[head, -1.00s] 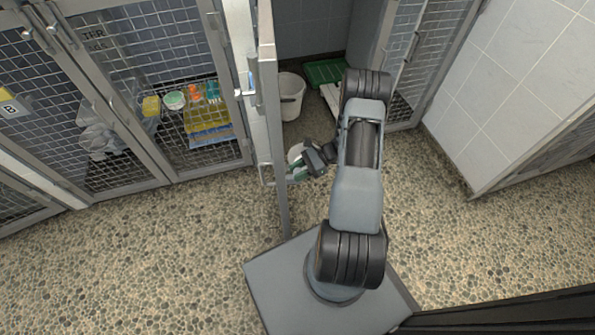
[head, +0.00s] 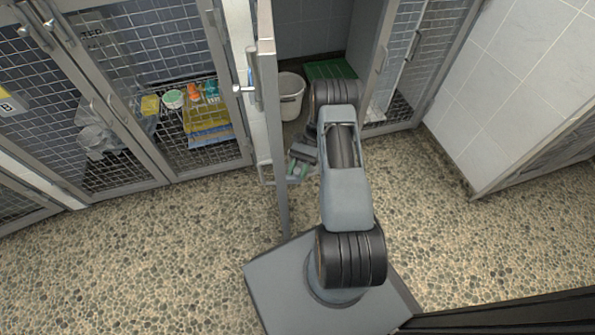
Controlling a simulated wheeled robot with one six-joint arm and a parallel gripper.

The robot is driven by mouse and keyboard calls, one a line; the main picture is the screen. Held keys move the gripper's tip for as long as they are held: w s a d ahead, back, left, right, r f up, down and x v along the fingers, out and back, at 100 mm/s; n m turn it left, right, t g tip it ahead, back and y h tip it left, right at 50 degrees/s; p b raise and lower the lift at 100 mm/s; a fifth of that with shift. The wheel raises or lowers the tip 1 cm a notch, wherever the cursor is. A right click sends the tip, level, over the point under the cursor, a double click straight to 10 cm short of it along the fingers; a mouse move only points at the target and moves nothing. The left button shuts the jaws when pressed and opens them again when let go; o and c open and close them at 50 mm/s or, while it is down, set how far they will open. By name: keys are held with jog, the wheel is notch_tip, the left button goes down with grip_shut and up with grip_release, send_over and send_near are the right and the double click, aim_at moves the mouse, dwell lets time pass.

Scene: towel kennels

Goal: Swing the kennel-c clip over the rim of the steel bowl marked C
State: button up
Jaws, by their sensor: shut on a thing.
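My gripper (head: 303,154) is small and partly hidden by my arm in the head view. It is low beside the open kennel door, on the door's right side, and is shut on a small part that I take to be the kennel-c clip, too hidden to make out.
The open door (head: 270,130) stands edge-on left of my arm. A white bucket (head: 291,98) and a green mat (head: 331,70) are inside the open kennel. Shut mesh kennels are at left, one with a shelf of bottles and towels. The pebbled floor at right is clear.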

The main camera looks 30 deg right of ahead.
jog(key=shift+n+g+h, duration=0.4)
jog(key=shift+n, duration=0.1)
jog(key=o, duration=0.9)
